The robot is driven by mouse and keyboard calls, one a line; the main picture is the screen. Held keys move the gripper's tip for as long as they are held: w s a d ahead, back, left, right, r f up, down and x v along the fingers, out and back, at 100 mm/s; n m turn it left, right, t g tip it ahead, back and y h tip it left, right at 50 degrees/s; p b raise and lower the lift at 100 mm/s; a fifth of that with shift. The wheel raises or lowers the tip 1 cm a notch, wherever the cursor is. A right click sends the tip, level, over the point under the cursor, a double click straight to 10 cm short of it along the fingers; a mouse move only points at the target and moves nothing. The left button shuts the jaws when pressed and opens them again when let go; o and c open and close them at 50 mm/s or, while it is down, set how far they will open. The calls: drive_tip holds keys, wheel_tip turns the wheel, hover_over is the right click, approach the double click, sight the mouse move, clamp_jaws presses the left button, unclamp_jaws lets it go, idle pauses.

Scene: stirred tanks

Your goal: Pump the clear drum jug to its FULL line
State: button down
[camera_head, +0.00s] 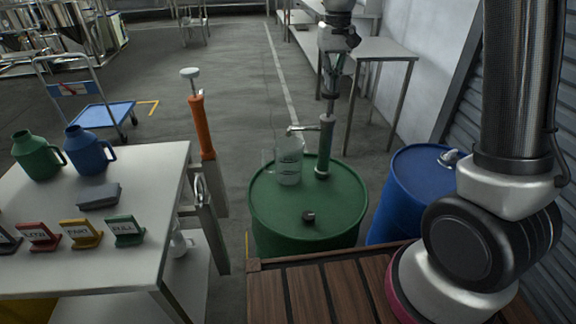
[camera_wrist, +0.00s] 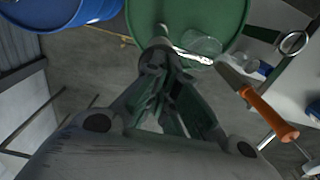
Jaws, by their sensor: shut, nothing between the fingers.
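The clear jug (camera_head: 289,166) stands upright on the green drum (camera_head: 285,215), below the spout of the drum's green hand pump (camera_head: 326,145). In the wrist view the clear jug (camera_wrist: 203,43) shows beside the pump. Its FULL line and the liquid level are too small to read. My gripper (camera_head: 331,92) is shut and points down right above the pump's top. In the wrist view its fingertips (camera_wrist: 158,60) come together over the pump and hide most of it. I cannot tell whether they touch the pump top.
A blue drum (camera_head: 405,190) stands right of the green one. An orange pump (camera_head: 201,125) stands left of the green drum, beside a white table (camera_head: 150,220) with a green jug (camera_head: 36,155), a blue jug (camera_head: 90,152) and several tags, one reading FULL (camera_head: 125,230). A dark cap (camera_head: 308,216) lies on the green drum.

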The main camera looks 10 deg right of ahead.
drive_tip(key=shift+f, duration=3.2)
drive_tip(key=shift+r, duration=3.85)
drive_tip(key=shift+f, duration=0.15)
drive_tip(key=shift+f, duration=3.7)
drive_tip(key=shift+r, duration=3.85)
drive_tip(key=shift+f, duration=0.15)
